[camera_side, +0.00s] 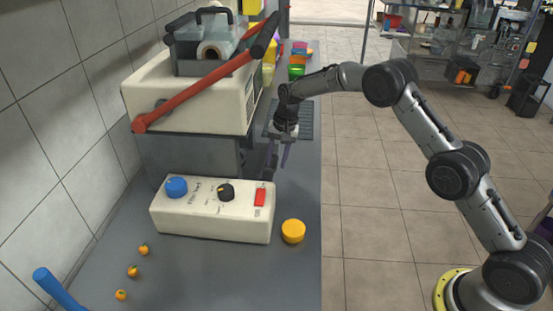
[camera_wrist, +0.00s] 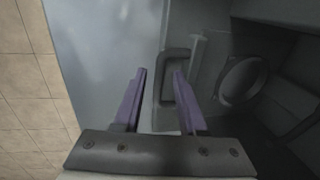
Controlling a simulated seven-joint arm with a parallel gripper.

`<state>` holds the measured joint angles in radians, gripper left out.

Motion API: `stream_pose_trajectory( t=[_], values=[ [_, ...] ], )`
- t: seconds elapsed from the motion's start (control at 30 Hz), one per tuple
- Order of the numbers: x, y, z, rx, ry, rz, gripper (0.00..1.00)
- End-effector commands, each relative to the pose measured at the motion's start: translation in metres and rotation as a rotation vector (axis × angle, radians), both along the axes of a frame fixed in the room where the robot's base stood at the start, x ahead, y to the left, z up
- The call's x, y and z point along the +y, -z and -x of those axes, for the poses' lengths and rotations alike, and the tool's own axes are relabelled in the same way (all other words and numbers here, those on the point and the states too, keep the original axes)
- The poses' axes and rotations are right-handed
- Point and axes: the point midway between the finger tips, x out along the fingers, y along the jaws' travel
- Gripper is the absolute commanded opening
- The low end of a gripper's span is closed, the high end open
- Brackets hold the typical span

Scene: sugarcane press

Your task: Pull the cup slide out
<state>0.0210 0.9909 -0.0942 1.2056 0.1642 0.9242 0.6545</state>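The cup slide shows in the wrist view as a dark looped handle (camera_wrist: 170,56) beside a round cup ring (camera_wrist: 243,80) within the dark lower part of the press. My gripper (camera_wrist: 160,72) has two purple fingers, spread apart with a gap between them. The right fingertip overlaps the handle's loop in the picture; the left fingertip is left of it. I cannot tell whether either touches it. In the side view my gripper (camera_side: 280,157) points down at the right side of the press (camera_side: 185,100). The slide is hidden there.
A control box (camera_side: 213,210) with knobs and a red switch stands in front of the press. A yellow round object (camera_side: 293,231) and several small orange fruits (camera_side: 133,271) lie on the grey counter (camera_side: 200,275). A red lever (camera_side: 205,92) crosses the press top. A ribbed mat (camera_side: 305,120) lies behind my gripper.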

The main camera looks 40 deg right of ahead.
Motion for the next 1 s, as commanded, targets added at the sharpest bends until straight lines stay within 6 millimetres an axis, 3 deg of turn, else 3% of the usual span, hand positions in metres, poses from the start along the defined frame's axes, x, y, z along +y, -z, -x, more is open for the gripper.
stream_pose_trajectory(
  t=[0.03, 0.2, 1.0],
  values=[
    [-0.0001, -0.0002, 0.0000, 0.000, 0.000, 0.000, 0.30],
    [-0.0001, -0.0003, 0.0000, 0.000, 0.000, 0.000, 0.00],
    [-0.0005, -0.0008, -0.0001, -0.001, 0.000, 0.001, 0.00]
  ],
)
